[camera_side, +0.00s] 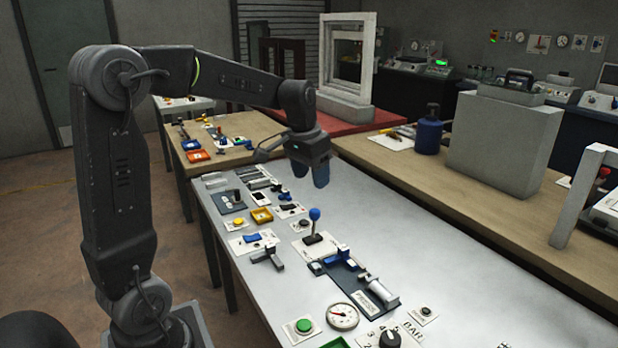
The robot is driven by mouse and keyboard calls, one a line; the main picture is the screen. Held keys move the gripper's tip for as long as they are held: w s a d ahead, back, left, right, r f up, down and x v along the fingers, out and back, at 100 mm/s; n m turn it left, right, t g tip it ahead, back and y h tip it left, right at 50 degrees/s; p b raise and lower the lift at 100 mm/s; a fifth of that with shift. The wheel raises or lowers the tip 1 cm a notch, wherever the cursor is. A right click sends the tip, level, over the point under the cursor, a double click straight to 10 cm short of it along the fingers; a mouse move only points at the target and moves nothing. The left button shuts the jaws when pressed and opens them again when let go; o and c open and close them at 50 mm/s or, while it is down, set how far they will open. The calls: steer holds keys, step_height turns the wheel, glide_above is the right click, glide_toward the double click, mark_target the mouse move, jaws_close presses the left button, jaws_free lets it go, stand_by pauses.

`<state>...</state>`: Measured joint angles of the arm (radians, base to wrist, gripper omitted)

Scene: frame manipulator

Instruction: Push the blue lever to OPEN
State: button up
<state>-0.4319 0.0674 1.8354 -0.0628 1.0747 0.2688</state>
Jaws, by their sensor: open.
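A lever with a blue ball knob (315,214) stands about upright on a dark base with a white plate, near the middle of the metal table (440,262). A low blue handle (344,253) sits on a dark mount just in front of it. I cannot tell which of these is the blue lever, and no OPEN marking is readable. My gripper (311,175) is open and empty, with its bluish fingers pointing down. It is above the table, beyond the ball-knob lever and apart from it.
Several switches and buttons crowd the table's left side, including a yellow-framed switch (262,215) and a green button (304,325). A dial gauge (343,316) lies near the front. The table's right side is bare. A grey block (503,143) and blue bottle (428,134) stand behind.

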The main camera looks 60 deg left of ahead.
mark_target(314, 223)
steer(key=shift+m+t, duration=0.3)
steer(key=shift+t, duration=0.1)
steer(key=s+d, duration=0.1)
steer(key=s+d+r, duration=0.1)
steer(key=d, duration=0.1)
steer(key=s+d, duration=0.1)
steer(key=shift+d+r, duration=0.3)
